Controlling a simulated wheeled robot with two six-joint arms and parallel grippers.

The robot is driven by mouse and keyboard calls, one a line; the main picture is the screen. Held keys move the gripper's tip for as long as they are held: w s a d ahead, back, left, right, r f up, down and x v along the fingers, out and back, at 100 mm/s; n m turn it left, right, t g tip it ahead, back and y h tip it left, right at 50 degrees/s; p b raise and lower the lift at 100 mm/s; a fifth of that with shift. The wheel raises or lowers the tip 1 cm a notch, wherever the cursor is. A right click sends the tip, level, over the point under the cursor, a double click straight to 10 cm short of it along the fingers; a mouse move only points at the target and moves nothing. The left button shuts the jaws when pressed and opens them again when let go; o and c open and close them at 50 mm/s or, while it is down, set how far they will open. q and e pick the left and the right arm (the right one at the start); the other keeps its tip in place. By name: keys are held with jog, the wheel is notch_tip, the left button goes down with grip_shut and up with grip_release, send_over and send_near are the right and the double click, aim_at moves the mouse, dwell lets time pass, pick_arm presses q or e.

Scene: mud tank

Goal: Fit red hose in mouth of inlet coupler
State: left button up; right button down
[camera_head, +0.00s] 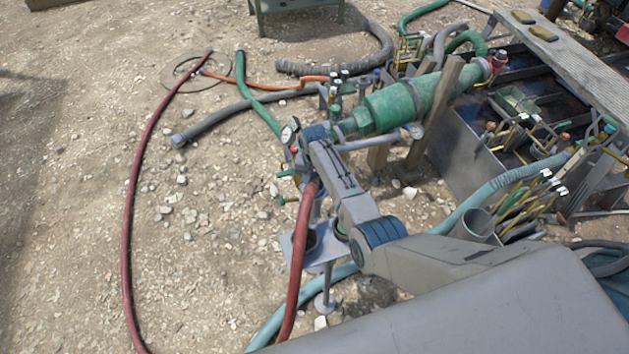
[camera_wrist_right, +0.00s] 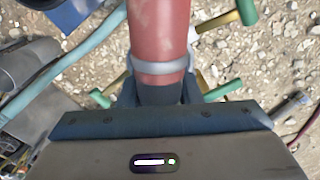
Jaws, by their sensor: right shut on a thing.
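The red hose (camera_head: 300,260) rises from the bottom of the head view to the end of my right arm. In the right wrist view the red hose (camera_wrist_right: 158,35) comes down from the top edge, with a grey clamp band around it and a dark section below. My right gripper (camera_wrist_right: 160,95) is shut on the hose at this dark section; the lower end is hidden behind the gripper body. I cannot make out the inlet coupler's mouth, nor whether the hose touches it. My left gripper is not in view.
Yellow valve handles with green ends (camera_wrist_right: 225,90) flank the hose. A darker red hose (camera_head: 128,220) lies on the open gravel at left. A metal tank (camera_head: 465,150) stands at right.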

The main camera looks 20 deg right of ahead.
jog(key=c, duration=1)
grip_release()
jog(key=shift+o, duration=0.2)
notch_tip(320, 180, up, 11)
jog(key=shift+f, duration=0.1)
jog(key=shift+a+f, duration=0.1)
